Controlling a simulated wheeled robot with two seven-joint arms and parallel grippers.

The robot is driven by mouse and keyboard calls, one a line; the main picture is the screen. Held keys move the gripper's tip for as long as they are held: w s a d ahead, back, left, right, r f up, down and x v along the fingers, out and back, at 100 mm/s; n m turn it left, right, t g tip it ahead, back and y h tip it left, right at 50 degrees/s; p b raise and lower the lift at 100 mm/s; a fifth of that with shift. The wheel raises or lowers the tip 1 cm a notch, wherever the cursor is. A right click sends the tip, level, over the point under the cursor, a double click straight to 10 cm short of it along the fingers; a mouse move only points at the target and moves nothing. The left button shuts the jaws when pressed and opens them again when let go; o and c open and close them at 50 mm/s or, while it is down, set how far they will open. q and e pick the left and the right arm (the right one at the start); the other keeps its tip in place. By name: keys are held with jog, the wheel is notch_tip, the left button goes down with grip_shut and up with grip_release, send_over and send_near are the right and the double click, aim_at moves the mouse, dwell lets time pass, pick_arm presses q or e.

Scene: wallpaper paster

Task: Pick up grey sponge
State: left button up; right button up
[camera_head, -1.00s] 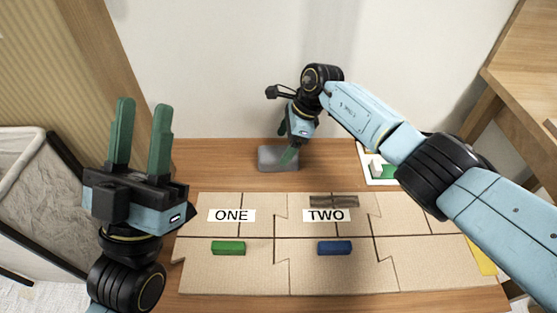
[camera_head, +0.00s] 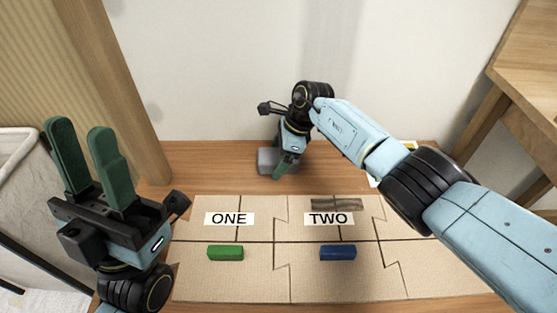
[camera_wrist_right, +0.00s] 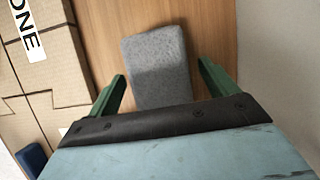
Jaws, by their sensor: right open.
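The grey sponge (camera_head: 264,161) lies on the wooden table near the wall, partly hidden behind my right gripper (camera_head: 284,170) in the head view. In the right wrist view the sponge (camera_wrist_right: 158,66) lies flat, and the right gripper (camera_wrist_right: 160,88) is open with one green finger on each side of the sponge's near end. I cannot tell whether the fingers touch it. My left gripper (camera_head: 82,150) is at the left, raised, its two green fingers apart and empty.
Cardboard pieces (camera_head: 255,280) cover the front of the table, with labels ONE (camera_head: 229,219) and TWO (camera_head: 328,219). A green block (camera_head: 225,253) and a blue block (camera_head: 338,253) lie on them. The white wall (camera_head: 220,70) is close behind the sponge.

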jog(key=shift+f, duration=0.25)
dwell(0.3)
jog(key=c, duration=1.1)
